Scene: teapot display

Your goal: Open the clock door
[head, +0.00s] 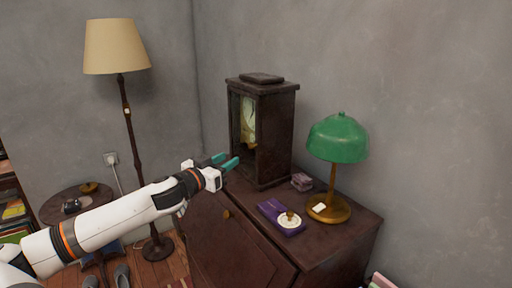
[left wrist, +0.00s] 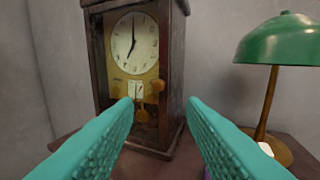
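A dark wooden clock (head: 275,135) stands upright on the brown cabinet, its glazed front turned to the left in the head view. In the left wrist view the clock (left wrist: 178,60) shows a pale round dial. Its glass front door (left wrist: 141,100) looks shut, with a small round knob (left wrist: 158,85) at its right side. My left gripper (head: 224,162) is in front of the clock's lower front. In the left wrist view its teal fingers (left wrist: 160,104) are wide apart with nothing between them, below the knob and apart from it. My right gripper is not in view.
A green lamp (head: 338,140) stands right of the clock on the cabinet (head: 335,243). A purple box (head: 270,210) and a small stack (head: 301,181) lie near it. A floor lamp (head: 128,115) and a round side table (head: 50,208) are at the left.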

